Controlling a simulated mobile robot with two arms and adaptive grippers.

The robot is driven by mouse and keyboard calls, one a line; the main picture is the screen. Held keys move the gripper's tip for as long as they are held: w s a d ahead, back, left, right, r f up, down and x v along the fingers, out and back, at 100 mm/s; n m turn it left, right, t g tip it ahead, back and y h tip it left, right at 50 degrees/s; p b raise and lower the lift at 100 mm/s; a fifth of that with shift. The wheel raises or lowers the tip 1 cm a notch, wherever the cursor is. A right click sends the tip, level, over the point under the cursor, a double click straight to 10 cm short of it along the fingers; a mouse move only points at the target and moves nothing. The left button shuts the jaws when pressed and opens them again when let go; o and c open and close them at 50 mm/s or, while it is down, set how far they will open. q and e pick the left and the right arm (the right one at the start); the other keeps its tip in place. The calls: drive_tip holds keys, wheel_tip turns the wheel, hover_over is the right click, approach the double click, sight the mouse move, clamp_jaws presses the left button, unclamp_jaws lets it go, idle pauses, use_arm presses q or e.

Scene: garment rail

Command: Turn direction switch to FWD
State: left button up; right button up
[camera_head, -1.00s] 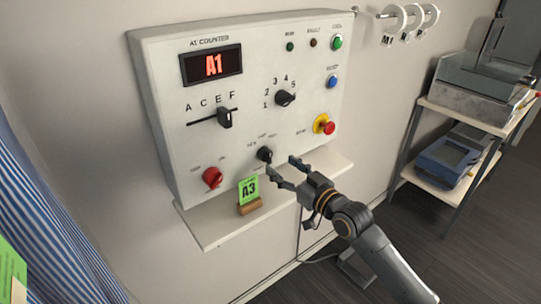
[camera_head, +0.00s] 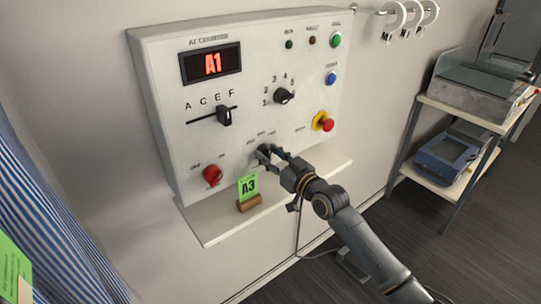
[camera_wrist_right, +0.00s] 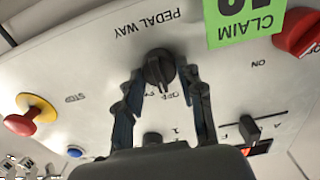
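In the wrist view my right gripper (camera_wrist_right: 162,76) is open, with one fingertip on each side of the knob; a narrow gap seems to remain. My left gripper is not in view.
A red knob (camera_head: 212,176) and a green A3 card in a wooden holder (camera_head: 249,203) are left of my gripper. The emergency button (camera_head: 327,125) is above right. A shelf (camera_head: 215,231) juts out below the panel. A rack (camera_head: 447,198) stands at right.

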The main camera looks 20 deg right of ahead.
drive_tip(key=shift+m, duration=0.3)
drive_tip(key=m+p, duration=0.1)
drive_tip(key=m, duration=0.2)
drive_tip(key=shift+d+m+p, duration=0.1)
drive_tip(key=shift+m+p, duration=0.45)
drive_tip(key=shift+m, duration=1.65)
drive_tip(key=o, duration=1.2)
drive_tip(key=shift+c, duration=0.2)
drive_tip(key=v, duration=1.2)
